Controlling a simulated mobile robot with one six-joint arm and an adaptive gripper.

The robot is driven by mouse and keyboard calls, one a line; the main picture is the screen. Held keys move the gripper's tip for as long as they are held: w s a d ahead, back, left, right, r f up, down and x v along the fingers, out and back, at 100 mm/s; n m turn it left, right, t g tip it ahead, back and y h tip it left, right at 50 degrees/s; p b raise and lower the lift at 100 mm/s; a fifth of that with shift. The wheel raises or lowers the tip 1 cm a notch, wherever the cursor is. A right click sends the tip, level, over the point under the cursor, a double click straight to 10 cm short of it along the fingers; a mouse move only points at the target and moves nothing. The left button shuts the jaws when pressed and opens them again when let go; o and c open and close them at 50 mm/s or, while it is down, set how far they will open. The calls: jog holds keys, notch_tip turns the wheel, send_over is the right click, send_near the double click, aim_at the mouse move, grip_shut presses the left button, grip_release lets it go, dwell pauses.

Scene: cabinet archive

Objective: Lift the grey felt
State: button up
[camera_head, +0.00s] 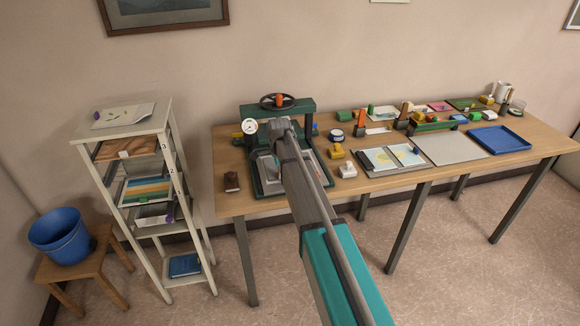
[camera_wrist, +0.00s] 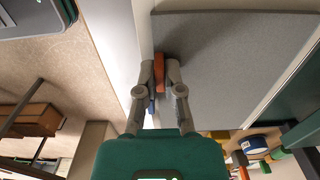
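The grey felt (camera_wrist: 235,75) is a broad flat sheet filling the upper right of the wrist view. An orange tab (camera_wrist: 159,70) stands at its left edge, seemingly attached to it. My gripper (camera_wrist: 160,72) has one finger on each side of this tab, and both fingertips appear to touch it. In the head view the green press (camera_head: 297,108) stands at the left of the table, with a black handwheel (camera_head: 277,101) and a round white gauge (camera_head: 249,126). My arm reaches over its bed and hides my gripper and much of the bed there.
Yellow blocks (camera_head: 336,151), a white block (camera_head: 347,170) and a blue-and-white tin (camera_head: 338,134) stand right of the press. A dark brown block (camera_head: 231,181) lies to its left. A grey mat (camera_head: 450,148) and blue tray (camera_head: 499,138) lie farther right. A shelf (camera_head: 128,128) stands left.

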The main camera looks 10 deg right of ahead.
grip_shut()
jog(key=shift+r, duration=0.1)
jog(key=shift+r+p, duration=2.4)
jog(key=shift+p, duration=0.15)
